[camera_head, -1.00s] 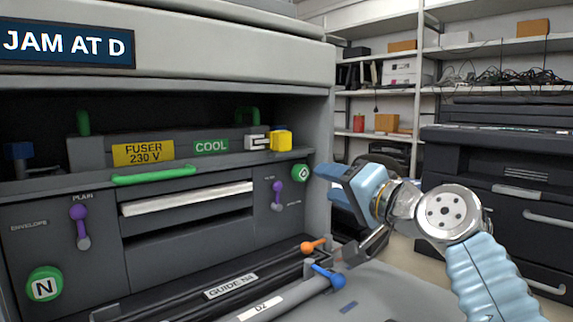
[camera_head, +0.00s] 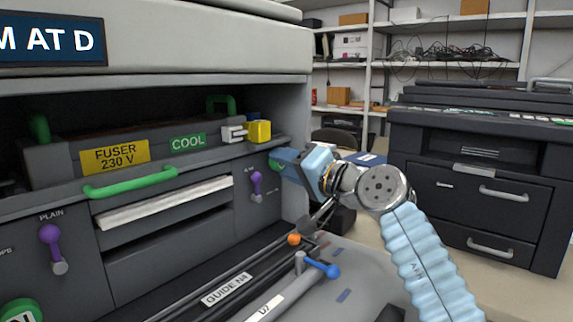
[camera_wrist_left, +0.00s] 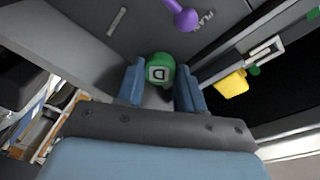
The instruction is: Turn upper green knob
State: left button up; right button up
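The upper green knob, marked D in the left wrist view (camera_wrist_left: 160,68), is on the dark front panel. In the head view only a green sliver of it (camera_head: 277,165) shows beside my left gripper (camera_head: 290,162). In the left wrist view the two blue fingers of my left gripper (camera_wrist_left: 160,80) stand apart, one on each side of the knob, with the knob at their tips. Whether they touch it I cannot tell. A lower green knob marked N (camera_head: 20,310) is cut off at the bottom left. My right gripper is not in view.
A purple lever (camera_head: 256,185) is close to the left of the upper knob. A green bar handle (camera_head: 130,183) and a yellow block (camera_head: 259,131) are on the fuser ledge. An orange knob (camera_head: 294,240) and a blue lever (camera_head: 322,267) are below. A dark printer (camera_head: 480,170) stands at right.

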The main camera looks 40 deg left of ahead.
pick_arm(q)
jog(key=shift+c, duration=1.1)
jog(key=shift+m+b, duration=0.3)
jog(key=shift+m, duration=0.3)
jog(key=o, duration=0.8)
jog(key=shift+c, duration=0.2)
